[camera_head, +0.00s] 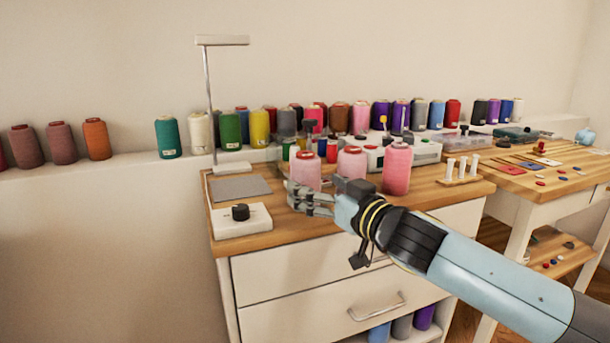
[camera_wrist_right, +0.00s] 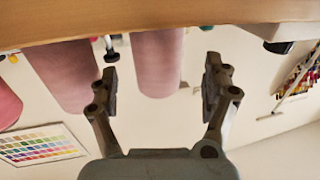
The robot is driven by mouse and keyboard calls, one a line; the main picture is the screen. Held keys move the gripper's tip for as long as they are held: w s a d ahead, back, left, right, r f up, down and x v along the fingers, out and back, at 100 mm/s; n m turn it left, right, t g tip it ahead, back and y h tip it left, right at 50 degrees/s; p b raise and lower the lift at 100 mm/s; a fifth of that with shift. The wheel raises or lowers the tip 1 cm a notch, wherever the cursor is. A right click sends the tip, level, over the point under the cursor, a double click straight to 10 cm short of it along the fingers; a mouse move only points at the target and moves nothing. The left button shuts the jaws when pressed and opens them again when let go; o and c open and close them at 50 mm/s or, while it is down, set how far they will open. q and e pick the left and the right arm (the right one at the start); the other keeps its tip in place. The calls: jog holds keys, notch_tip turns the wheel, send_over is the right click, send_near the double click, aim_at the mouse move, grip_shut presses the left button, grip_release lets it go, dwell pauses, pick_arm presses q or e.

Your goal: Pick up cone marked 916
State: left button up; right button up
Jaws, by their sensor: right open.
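Three pink thread cones stand upright in a row on the wooden cabinet top (camera_head: 425,190): a left one (camera_head: 305,172), a middle one (camera_head: 352,161) and a right one (camera_head: 397,168). No number is readable on any of them. My right gripper (camera_head: 297,196) is open and empty, low in front of the left cone. The right wrist view is upside down. There a pink cone (camera_wrist_right: 157,62) shows in line with the gap between the open fingers (camera_wrist_right: 161,82); I cannot tell whether it is between them. Another pink cone (camera_wrist_right: 62,75) is left of the fingers. My left gripper is out of view.
A white control box with a black knob (camera_head: 240,215) and a grey pad (camera_head: 240,188) lie left of the gripper. A lamp post (camera_head: 210,110) rises behind them. White spools (camera_head: 461,168) stand right of the cones. Many coloured cones line the back ledge (camera_head: 180,163).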

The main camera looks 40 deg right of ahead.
aim_at(314, 183)
jog(key=w+p, duration=0.1)
jog(key=w, duration=0.1)
jog(key=w+p, duration=0.1)
jog(key=p, duration=0.1)
jog(key=shift+w+d+r, duration=0.15)
jog(key=shift+w+r, duration=0.25)
jog(key=shift+w, duration=0.35)
jog(key=shift+w+f+p, duration=0.3)
jog(key=shift+p, duration=0.05)
jog(key=c, duration=1.3)
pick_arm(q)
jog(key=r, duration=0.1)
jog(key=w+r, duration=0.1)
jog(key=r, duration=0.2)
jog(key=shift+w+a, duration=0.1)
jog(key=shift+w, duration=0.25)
pick_arm(e)
jog(key=shift+c, duration=0.3)
